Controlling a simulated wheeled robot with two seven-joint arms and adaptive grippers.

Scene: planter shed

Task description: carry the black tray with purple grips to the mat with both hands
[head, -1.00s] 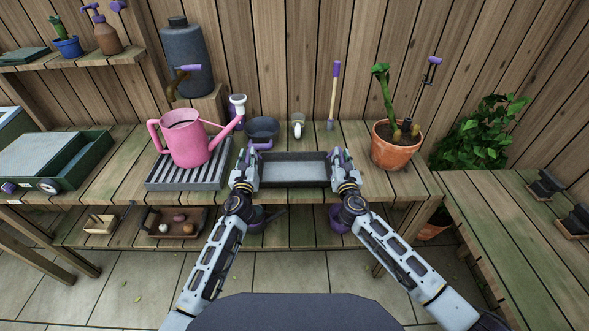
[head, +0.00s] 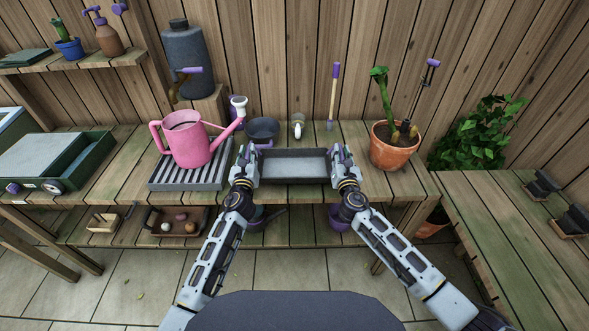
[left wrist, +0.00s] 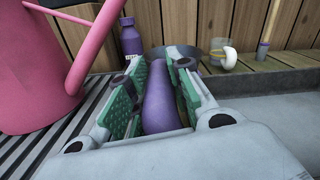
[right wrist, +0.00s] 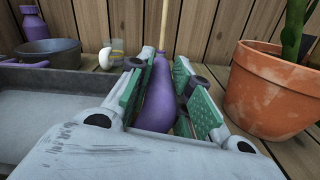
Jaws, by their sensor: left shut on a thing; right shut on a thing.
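The black tray (head: 293,168) is a shallow, dark-rimmed tray with a bare grey floor, at the middle of the bench in the head view. It looks empty and roughly level. My left gripper (head: 246,158) is shut on its left purple grip (left wrist: 160,100), between green pads in the left wrist view. My right gripper (head: 343,158) is shut on the right purple grip (right wrist: 156,98), seen in the right wrist view. I cannot tell whether the tray's underside touches the bench. I cannot make out a mat for certain.
A pink watering can (head: 188,143) stands on a grey slatted tray (head: 160,180) left of my left gripper. A terracotta pot (head: 393,154) stands close on the right. A dark bowl (head: 263,130) and a long-handled tool (head: 333,95) are behind.

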